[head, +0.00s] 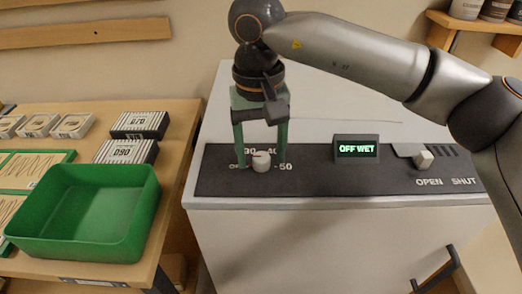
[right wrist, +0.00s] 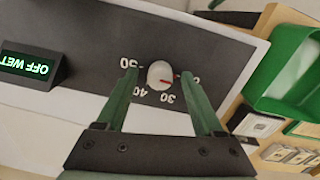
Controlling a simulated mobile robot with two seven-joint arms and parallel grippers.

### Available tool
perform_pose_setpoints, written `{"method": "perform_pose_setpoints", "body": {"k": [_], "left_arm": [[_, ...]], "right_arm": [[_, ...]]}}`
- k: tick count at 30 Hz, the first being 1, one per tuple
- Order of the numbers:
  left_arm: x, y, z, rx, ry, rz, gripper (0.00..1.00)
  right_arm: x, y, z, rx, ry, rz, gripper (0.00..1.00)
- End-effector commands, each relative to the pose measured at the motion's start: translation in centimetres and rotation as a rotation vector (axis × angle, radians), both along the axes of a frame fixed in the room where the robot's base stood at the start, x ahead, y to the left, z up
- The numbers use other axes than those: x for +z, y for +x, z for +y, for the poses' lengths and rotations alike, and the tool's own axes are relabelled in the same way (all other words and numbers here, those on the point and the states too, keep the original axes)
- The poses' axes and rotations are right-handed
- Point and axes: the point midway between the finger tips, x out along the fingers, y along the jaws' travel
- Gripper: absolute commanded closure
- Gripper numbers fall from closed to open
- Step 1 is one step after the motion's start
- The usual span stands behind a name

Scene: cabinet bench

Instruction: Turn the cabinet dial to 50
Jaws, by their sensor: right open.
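The white dial (head: 261,161) sits on the dark panel of the cabinet, with marks around it; 50 is at its right in the head view. A red pointer line on the dial points left there, toward a partly hidden mark. The right wrist view shows the dial (right wrist: 160,74) with 50, 40 and 30 readable; its red line points right and slightly down, away from 50. My right gripper (head: 261,154) is open, its green fingers pointing down on either side of the dial, with visible gaps. My left gripper is not in view.
A display (head: 357,148) reading OFF WET stands right of the dial. A small white slider knob (head: 424,159) sits above OPEN and SHUT. A green bin (head: 88,212) and striped boxes (head: 140,125) are on the wooden table (head: 178,112) at left.

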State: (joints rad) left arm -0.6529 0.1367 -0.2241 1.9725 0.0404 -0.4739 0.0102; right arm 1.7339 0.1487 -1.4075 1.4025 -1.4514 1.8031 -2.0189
Motion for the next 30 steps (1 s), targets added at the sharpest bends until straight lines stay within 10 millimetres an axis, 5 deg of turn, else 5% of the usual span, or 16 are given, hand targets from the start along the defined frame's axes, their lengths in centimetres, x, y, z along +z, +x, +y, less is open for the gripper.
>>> {"method": "perform_pose_setpoints", "body": {"k": [8,25,30], "left_arm": [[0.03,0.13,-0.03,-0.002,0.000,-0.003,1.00],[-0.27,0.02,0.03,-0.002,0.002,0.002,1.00],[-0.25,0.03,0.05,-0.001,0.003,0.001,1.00]], "right_arm": [[-0.10,0.01,0.00,-0.001,0.001,0.000,0.33],[-0.06,0.01,0.00,-0.001,0.000,0.000,0.97],[-0.05,0.01,0.00,-0.001,0.000,0.000,1.00]]}}
